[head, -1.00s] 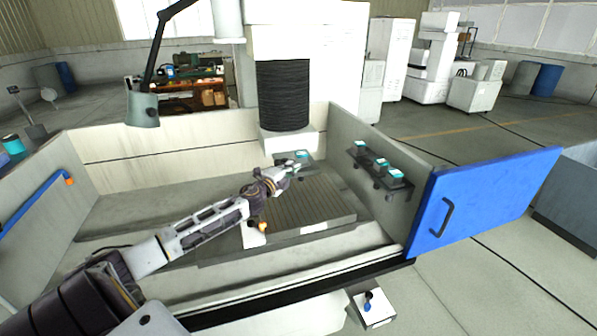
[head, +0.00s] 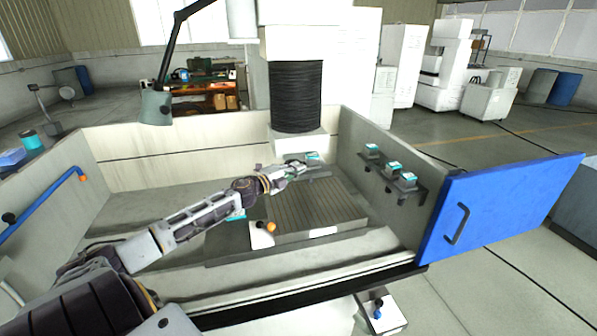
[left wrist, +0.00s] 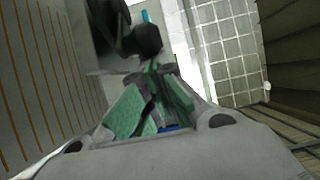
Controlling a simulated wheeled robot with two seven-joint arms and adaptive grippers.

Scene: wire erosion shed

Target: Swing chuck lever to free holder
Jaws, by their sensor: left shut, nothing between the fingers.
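My left gripper (head: 298,167) reaches over the machine's work table and is shut and empty. Its tip is close beside a small teal-topped block (head: 313,157) on a dark mount at the back of the table, seemingly the holder in its chuck. In the left wrist view the green finger pads (left wrist: 155,75) come together close to a dark rounded part (left wrist: 147,40), with a bit of teal (left wrist: 147,16) behind it. I cannot tell if the fingers touch it. The chuck lever cannot be made out clearly. My right gripper is not in view.
A rack (head: 402,185) on the right tank wall carries teal-topped holders. The black bellows column (head: 296,97) hangs just behind the gripper. An orange knob (head: 270,227) stands at the table's front left. The blue door (head: 510,205) is swung out at right.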

